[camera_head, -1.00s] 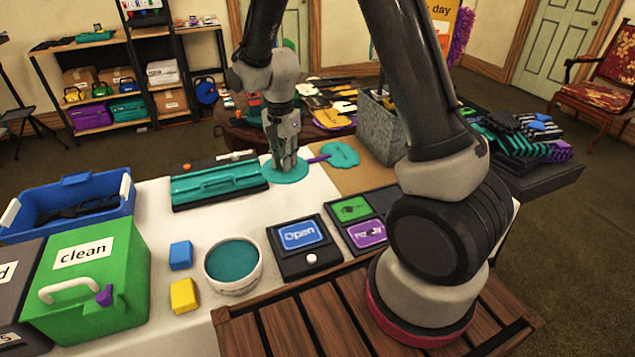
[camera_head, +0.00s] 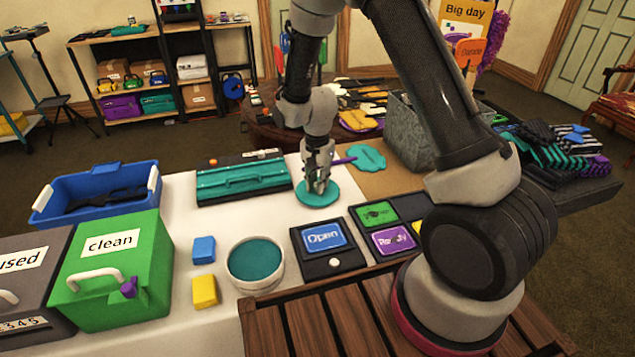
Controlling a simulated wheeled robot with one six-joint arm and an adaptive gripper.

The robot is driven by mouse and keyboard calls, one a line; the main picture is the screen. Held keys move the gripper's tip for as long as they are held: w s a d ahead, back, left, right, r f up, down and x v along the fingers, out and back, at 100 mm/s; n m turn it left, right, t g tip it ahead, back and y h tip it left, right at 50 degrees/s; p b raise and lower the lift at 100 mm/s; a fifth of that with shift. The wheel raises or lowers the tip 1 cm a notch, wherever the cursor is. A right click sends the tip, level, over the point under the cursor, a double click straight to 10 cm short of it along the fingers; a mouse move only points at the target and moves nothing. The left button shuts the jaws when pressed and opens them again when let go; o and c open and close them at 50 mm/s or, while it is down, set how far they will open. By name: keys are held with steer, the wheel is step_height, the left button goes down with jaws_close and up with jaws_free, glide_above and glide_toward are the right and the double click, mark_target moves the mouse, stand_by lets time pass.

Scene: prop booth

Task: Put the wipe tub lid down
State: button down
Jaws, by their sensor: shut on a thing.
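The wipe tub (camera_head: 235,277) is a white round tub at the front of the white-covered table, open at the top with teal inside. Its lid (camera_head: 306,200) looks like a flat teal disc, lying level beyond the tub and to its right, behind the Open panel (camera_head: 324,237). My gripper (camera_head: 318,188) points down and is shut on the middle of the lid. The fingers hide the lid's centre. I cannot tell whether the lid touches the white cloth or hangs just above it.
A teal case (camera_head: 243,180) lies left of the lid. A teal paddle (camera_head: 367,157) with a purple handle is behind it on the right. Blue (camera_head: 204,249) and yellow (camera_head: 205,291) blocks stand left of the tub, beside the green clean box (camera_head: 140,265). White cloth between case and tub is clear.

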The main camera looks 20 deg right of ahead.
steer(key=shift+f, duration=0.2)
steer(key=c, duration=1.3)
jaws_free()
step_height(320, 180, up, 12)
steer(key=r, duration=0.1)
steer(key=s+d+r+n+t, duration=0.1)
steer(key=s+d+r+n, duration=0.1)
steer(key=s+d+r, duration=0.35)
steer(key=s+d+r+n+t, duration=0.1)
steer(key=s+d+r+n, duration=0.15)
steer(key=r, duration=0.55)
steer(key=s+d+r+n, duration=0.1)
steer(key=s+d+r, duration=0.1)
steer(key=s, duration=0.4)
steer(key=s+d+r+n+t, duration=0.1)
steer(key=s+d+r+n, duration=0.1)
steer(key=s, duration=0.4)
steer(key=s+d+r+n+t, duration=0.1)
steer(key=s+d+r, duration=0.2)
steer(key=s, duration=0.3)
steer(key=shift+s+r+n, duration=0.1)
steer(key=shift+s+n, duration=0.15)
steer(key=shift+s, duration=0.05)
